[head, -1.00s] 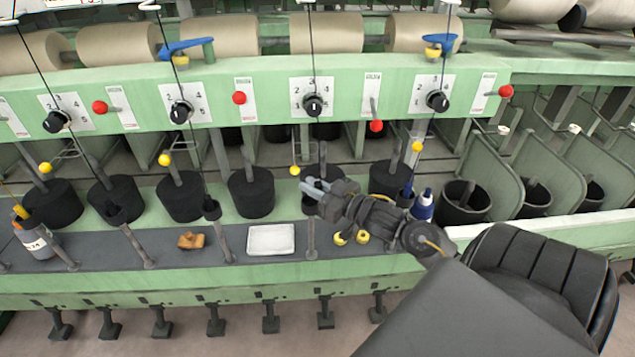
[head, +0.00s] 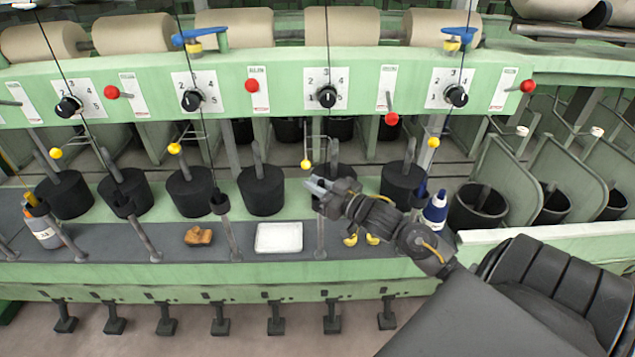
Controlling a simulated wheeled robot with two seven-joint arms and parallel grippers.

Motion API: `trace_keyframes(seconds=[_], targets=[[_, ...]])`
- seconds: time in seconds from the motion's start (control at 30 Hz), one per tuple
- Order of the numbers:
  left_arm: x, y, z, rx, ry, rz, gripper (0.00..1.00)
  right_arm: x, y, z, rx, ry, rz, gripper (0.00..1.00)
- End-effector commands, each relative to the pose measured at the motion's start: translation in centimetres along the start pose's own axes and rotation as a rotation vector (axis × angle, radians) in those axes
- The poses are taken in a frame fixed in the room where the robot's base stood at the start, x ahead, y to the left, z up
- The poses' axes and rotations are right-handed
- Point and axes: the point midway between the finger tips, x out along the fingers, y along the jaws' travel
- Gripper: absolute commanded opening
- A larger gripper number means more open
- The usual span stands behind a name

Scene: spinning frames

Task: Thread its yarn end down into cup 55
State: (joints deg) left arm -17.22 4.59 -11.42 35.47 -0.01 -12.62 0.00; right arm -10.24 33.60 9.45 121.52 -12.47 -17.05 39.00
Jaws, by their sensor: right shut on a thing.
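My right gripper (head: 313,186) reaches in from the right, with its fingertips pointing left, just below a yellow ball (head: 306,164). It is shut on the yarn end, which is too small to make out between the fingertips. A black yarn (head: 327,45) hangs from above to the dial over this position. The small cup on the post below the gripper is mostly hidden behind the gripper and wrist. No number 55 is readable. Similar small cups stand on posts to the left, such as one dark cup (head: 219,203). My left gripper is out of view.
The shelf holds a white tray (head: 279,238), a brown lump (head: 198,236), yellow pieces (head: 372,239), a blue-and-white bottle (head: 436,207) and a grey bottle (head: 42,228). Black tubs (head: 261,191) stand behind. The green rail (head: 270,95) with knobs spans above.

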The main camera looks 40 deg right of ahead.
Motion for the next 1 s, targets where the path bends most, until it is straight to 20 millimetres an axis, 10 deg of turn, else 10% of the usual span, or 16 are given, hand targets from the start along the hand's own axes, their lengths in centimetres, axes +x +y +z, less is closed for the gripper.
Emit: trace_keyframes(seconds=[0.4,0.43,0.6,1.0], targets=[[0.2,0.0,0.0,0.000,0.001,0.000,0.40,0.0,0.0,0.5,0.001,0.000,0.000,0.00],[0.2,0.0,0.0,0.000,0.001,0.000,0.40,0.0,0.0,0.5,0.001,0.000,0.000,0.18],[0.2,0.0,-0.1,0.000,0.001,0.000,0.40,0.0,0.0,0.5,0.001,0.000,0.000,0.40],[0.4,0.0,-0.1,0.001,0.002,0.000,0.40,-1.0,0.0,0.7,0.000,-0.002,0.001,0.40]])
